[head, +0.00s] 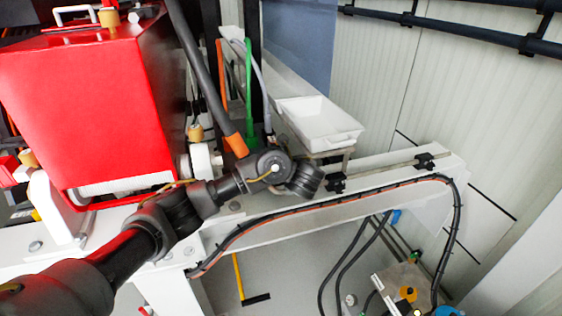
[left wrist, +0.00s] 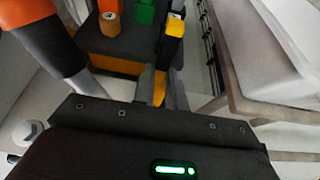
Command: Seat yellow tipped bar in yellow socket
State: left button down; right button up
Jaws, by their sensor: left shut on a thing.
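My left gripper (left wrist: 163,88) has its two grey fingers close together, with a yellow piece (left wrist: 160,89) between them; this looks like part of the yellow tipped bar. Just beyond the fingers, a yellow block (left wrist: 175,26) tops a dark post beside a green block (left wrist: 145,14). I cannot tell whether it is the yellow socket or belongs to the bar. In the head view my left arm ends in a dark wrist (head: 305,179) over the white beam, and its fingers are hidden there. The bar's seating cannot be made out. My right gripper is not in view.
A green bar (head: 248,82) and an orange bar (head: 221,70) stand behind the wrist. A thick dark pipe with an orange end (head: 235,145) is close on its left. A white tray (head: 318,122) lies to the right. A red housing (head: 85,100) fills the left.

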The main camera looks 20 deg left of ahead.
pick_arm(q)
jog(key=shift+f, duration=0.25)
jog(key=c, duration=1.3)
grip_release()
jog(key=shift+c, duration=0.2)
jog(key=shift+s, duration=0.1)
jog(key=v, duration=0.5)
jog(key=shift+s+d, duration=0.15)
jog(key=p+v, duration=0.5)
jog(key=p, duration=0.1)
jog(key=shift+s+r+p, duration=0.1)
jog(key=shift+r+p, duration=0.1)
jog(key=shift+p, duration=0.1)
